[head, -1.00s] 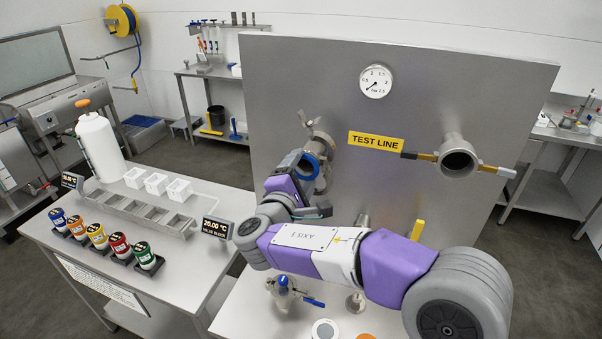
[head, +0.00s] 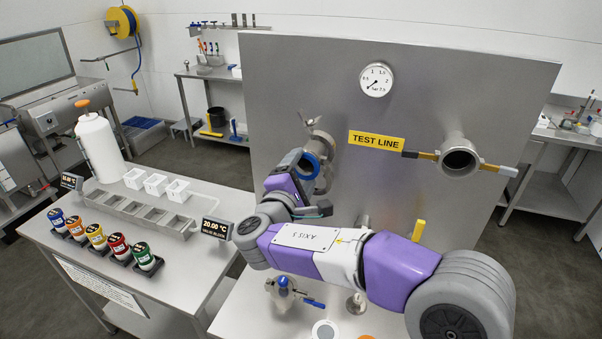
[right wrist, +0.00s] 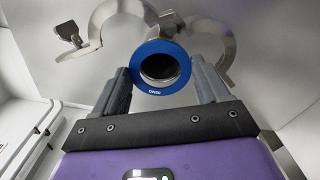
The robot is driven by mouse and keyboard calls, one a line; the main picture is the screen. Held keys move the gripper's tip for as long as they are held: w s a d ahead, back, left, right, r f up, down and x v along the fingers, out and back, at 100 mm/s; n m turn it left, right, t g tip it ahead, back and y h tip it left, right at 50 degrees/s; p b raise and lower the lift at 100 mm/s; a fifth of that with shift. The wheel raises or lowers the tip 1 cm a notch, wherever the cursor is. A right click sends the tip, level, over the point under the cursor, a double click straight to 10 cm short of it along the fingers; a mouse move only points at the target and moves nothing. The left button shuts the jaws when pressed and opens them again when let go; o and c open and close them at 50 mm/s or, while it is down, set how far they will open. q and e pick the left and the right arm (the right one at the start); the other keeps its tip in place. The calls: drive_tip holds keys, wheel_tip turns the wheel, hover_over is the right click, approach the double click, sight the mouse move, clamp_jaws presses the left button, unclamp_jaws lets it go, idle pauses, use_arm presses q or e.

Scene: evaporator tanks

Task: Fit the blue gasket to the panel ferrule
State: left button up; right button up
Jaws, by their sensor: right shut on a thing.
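My right gripper (right wrist: 162,78) is shut on the blue gasket (right wrist: 160,46), with one finger on each side of the ring. The gasket also shows in the head view (head: 312,156), facing the panel ferrule (head: 323,142) at the left part of the steel panel. In the right wrist view a metal bore shows through the gasket's hole, roughly lined up with it. I cannot tell whether gasket and ferrule touch. An open hinged clamp (right wrist: 108,20) with a wing nut (right wrist: 68,32) spreads around the ferrule behind the gasket. My left gripper is not in view.
The steel panel (head: 420,90) carries a gauge (head: 376,79), a TEST LINE label (head: 376,141) and a second open pipe port (head: 459,158). A blue-handled valve (head: 283,287) stands on the bench below my arm. A side table with coloured-capped jars (head: 119,246) is at left.

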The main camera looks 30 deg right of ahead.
drive_tip(key=shift+x, duration=0.9)
drive_tip(key=o, duration=1)
drive_tip(key=shift+b+v, duration=0.55)
drive_tip(key=shift+v, duration=0.45)
drive_tip(key=shift+b+v, duration=0.55)
drive_tip(key=shift+v, duration=1.5)
drive_tip(key=shift+r, duration=0.1)
